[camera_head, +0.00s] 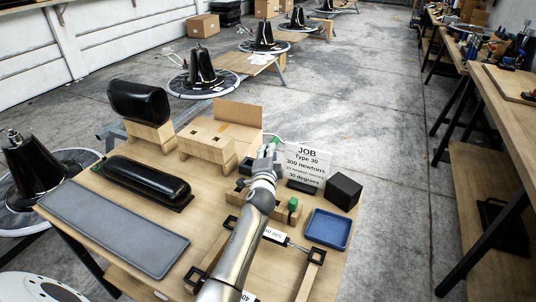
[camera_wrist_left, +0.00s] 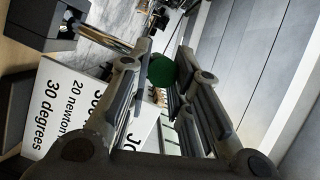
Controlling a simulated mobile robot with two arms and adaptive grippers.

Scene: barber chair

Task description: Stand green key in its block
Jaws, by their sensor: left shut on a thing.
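My left gripper (camera_head: 270,152) is above the wooden table, beside the JOB sign. In the left wrist view, its fingers (camera_wrist_left: 160,88) are shut on a green rounded piece (camera_wrist_left: 162,70), which looks like the green key's handle; a bit of green also shows at the fingertips in the head view. The rest of the key is hard to make out. A low wooden block (camera_head: 284,213) lies nearer on the table, partly hidden by my left arm. Another green-topped piece (camera_head: 293,203) stands at this block. My right gripper is not in view.
The JOB sign (camera_head: 305,165) and a black cube (camera_head: 344,190) stand close to the right of the gripper. A blue tray (camera_head: 328,229) lies at the front right. A grey mat (camera_head: 115,228), black pad (camera_head: 145,182) and open cardboard box (camera_head: 238,113) fill the left and back.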

